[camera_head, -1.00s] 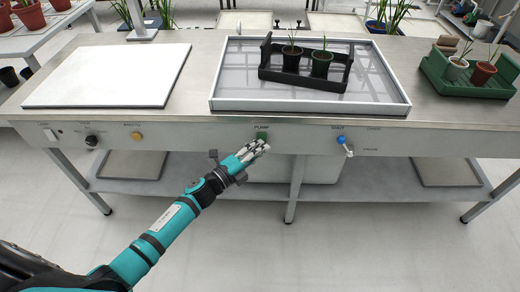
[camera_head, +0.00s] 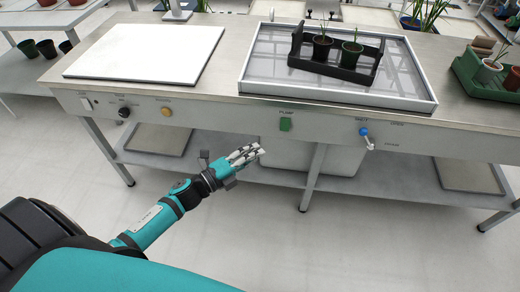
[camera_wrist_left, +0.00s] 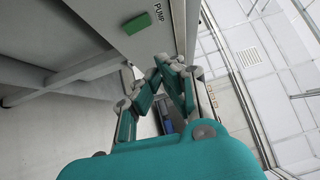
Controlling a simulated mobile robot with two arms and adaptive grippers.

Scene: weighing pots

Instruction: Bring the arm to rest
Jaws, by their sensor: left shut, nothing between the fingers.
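My left arm comes in from the lower left in the head view. My left gripper (camera_head: 256,150) is shut and empty, in the air in front of the bench and below its front panel. The green pump button (camera_head: 286,125) is on the panel up and to the right of the gripper, apart from it. In the left wrist view the shut fingers (camera_wrist_left: 171,62) point toward the panel, and the green button (camera_wrist_left: 137,23) shows up and to the left of the fingertips. My right gripper does not show.
The bench (camera_head: 215,95) carries a white board (camera_head: 145,52), a shallow tray (camera_head: 262,75) with a black carrier (camera_head: 335,68) of two potted plants, and a green crate (camera_head: 470,72). A blue valve (camera_head: 364,131) and knobs sit on the panel. Floor in front is free.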

